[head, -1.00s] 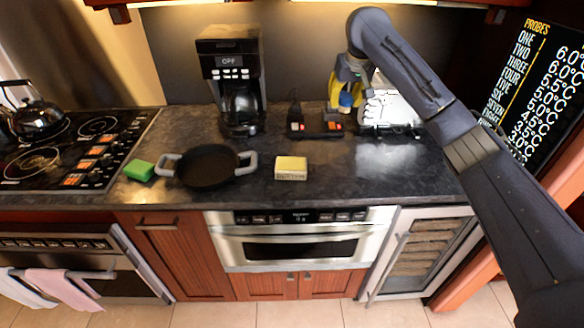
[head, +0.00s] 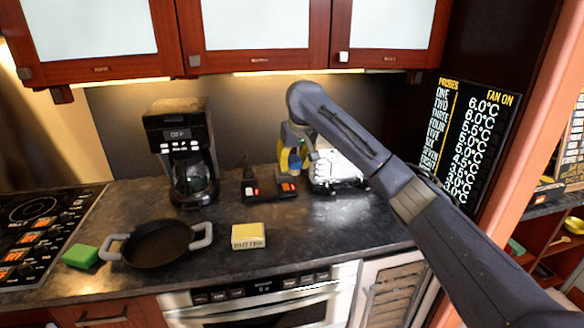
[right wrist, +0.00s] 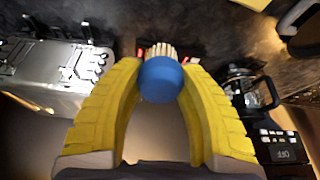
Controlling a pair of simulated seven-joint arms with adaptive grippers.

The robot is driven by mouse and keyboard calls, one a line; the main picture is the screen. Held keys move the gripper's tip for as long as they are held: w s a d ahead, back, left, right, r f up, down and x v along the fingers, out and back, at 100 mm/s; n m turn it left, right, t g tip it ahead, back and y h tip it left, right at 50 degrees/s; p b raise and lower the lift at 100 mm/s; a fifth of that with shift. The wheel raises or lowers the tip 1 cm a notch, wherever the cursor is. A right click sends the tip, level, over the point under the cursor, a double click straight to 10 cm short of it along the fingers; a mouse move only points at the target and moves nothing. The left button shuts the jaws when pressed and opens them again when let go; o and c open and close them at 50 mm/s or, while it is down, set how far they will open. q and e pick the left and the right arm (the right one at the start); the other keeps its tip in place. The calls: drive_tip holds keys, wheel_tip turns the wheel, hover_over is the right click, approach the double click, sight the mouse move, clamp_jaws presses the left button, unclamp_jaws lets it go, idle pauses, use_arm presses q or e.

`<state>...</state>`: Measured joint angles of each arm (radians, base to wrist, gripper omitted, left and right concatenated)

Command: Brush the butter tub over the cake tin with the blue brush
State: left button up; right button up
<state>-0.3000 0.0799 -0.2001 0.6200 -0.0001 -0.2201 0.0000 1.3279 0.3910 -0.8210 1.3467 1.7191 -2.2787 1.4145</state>
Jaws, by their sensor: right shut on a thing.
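The butter tub (head: 248,236), a pale yellow block with lettering on its front, sits on the dark counter. The cake tin (head: 160,244), round and black with two grey handles, stands to its left. My right gripper (head: 292,158), with yellow fingers, is at the back of the counter, beyond and right of the tub. In the right wrist view its fingers (right wrist: 161,72) are closed around the blue brush (right wrist: 160,80); its round blue end faces the camera and pale bristles show beyond. In the head view the brush is hard to make out. My left gripper is not in view.
A silver appliance (head: 338,172) stands right beside my right gripper. A black device with red buttons (head: 270,190) lies below it. A coffee maker (head: 183,150) stands at the back left, a green sponge (head: 80,256) left of the tin. The counter right of the tub is clear.

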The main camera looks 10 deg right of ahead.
hover_over(247, 228)
drive_tip(key=s, duration=0.2)
wheel_tip(247, 228, down, 9)
drive_tip(key=shift+w+f, duration=0.15)
drive_tip(key=shift+f, duration=0.4)
drive_tip(key=shift+d+f, duration=0.1)
drive_tip(key=shift+f, duration=2.35)
drive_tip(key=shift+f, duration=0.6)
drive_tip(key=shift+r, duration=0.15)
wheel_tip(247, 228, up, 7)
idle(0.9)
